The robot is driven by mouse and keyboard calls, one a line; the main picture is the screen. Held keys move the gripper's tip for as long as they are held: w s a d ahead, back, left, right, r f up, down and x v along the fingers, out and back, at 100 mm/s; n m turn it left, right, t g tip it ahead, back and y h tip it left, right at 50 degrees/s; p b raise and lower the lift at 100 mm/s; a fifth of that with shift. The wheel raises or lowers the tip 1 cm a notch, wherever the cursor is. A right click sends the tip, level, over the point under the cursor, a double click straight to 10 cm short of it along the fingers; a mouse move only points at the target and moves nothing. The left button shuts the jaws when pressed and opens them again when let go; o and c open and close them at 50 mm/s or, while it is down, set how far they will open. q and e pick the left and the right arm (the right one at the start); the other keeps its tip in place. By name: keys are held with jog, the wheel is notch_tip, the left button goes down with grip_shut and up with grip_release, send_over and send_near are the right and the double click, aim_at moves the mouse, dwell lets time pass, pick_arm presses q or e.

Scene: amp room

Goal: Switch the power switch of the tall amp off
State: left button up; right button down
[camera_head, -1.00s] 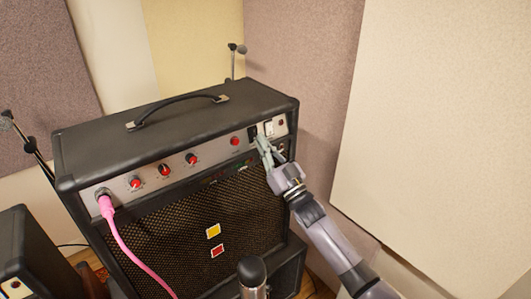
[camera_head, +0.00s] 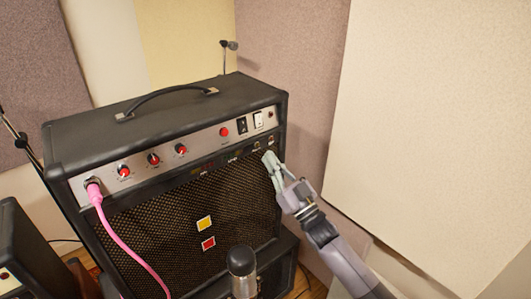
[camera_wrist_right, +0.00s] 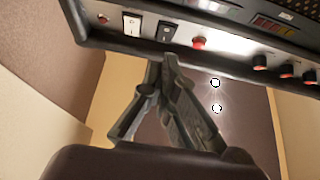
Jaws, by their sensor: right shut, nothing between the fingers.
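The tall amp (camera_head: 185,135) is a black cabinet with a silver control panel along its upper front. A black rocker switch (camera_head: 242,125) and a white rocker switch (camera_head: 258,120) sit at the right end of the panel. Both also show in the right wrist view, the black one (camera_wrist_right: 166,31) and the white one (camera_wrist_right: 131,24). I cannot tell which is the power switch. My right gripper (camera_head: 268,157) is shut and empty, below the switches at the grille's upper right. In the right wrist view its fingertips (camera_wrist_right: 164,60) appear just below the panel. My left gripper is out of view.
A pink cable (camera_head: 112,230) plugs into the panel's left end. A red lamp (camera_head: 224,132) sits left of the switches. A dark, silver-based object (camera_head: 242,262) stands in front of the grille. Wall panels (camera_head: 420,130) bound the right side.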

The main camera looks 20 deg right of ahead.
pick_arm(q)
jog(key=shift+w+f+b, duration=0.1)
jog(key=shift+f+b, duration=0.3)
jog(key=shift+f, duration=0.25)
pick_arm(e)
jog(key=v, duration=0.4)
jog(key=shift+f, duration=0.1)
